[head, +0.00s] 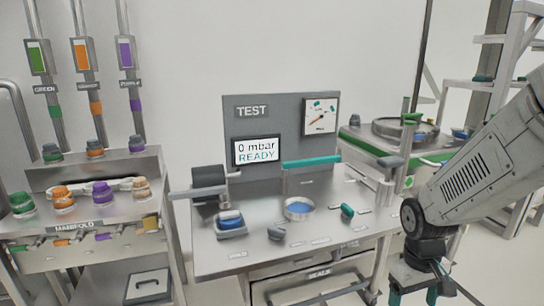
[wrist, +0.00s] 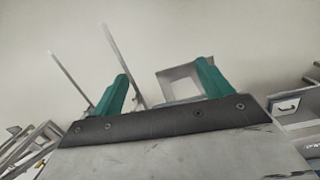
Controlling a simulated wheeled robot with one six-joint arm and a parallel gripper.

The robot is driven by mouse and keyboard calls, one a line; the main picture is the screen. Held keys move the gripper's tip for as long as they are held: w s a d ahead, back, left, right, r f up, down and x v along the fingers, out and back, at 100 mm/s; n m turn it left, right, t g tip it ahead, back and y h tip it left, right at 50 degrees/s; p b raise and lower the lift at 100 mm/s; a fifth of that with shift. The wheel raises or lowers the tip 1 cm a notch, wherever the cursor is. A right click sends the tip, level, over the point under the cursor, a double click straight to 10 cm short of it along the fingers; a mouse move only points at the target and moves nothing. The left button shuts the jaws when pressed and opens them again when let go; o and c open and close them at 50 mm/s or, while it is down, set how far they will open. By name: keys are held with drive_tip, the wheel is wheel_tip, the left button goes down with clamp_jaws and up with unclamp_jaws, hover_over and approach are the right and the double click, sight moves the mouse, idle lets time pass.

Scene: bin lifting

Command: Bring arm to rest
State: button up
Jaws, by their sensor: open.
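My gripper (wrist: 163,70) shows in the wrist view as two teal fingers set well apart on a dark bar. It is open, with nothing held between the fingers. In the head view my arm comes in from the right edge and bends down at a dark joint. My gripper (head: 413,296) is low there, to the right of the test bench (head: 215,262), partly cut off by the bottom edge and apart from the bench top.
The bench carries a blue-topped part (head: 231,222), a round dish (head: 298,209), a green-ended part (head: 347,211) and a screen (head: 256,150) reading "0 mbar READY". A manifold stand (head: 75,248) with coloured caps is at left. A green-edged table (head: 365,145) stands behind my arm.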

drive_tip(key=s+a+r+m+t, duration=0.1)
drive_tip(key=s+a+r, duration=0.1)
drive_tip(key=s+r, duration=0.5)
drive_tip(key=s+a+r+m+t, duration=0.1)
drive_tip(key=s+r, duration=0.7)
drive_tip(key=r, duration=0.2)
drive_tip(key=shift+s+a+r+y, duration=0.25)
drive_tip(key=shift+a+r+y, duration=0.05)
drive_tip(key=shift+a+y, duration=0.1)
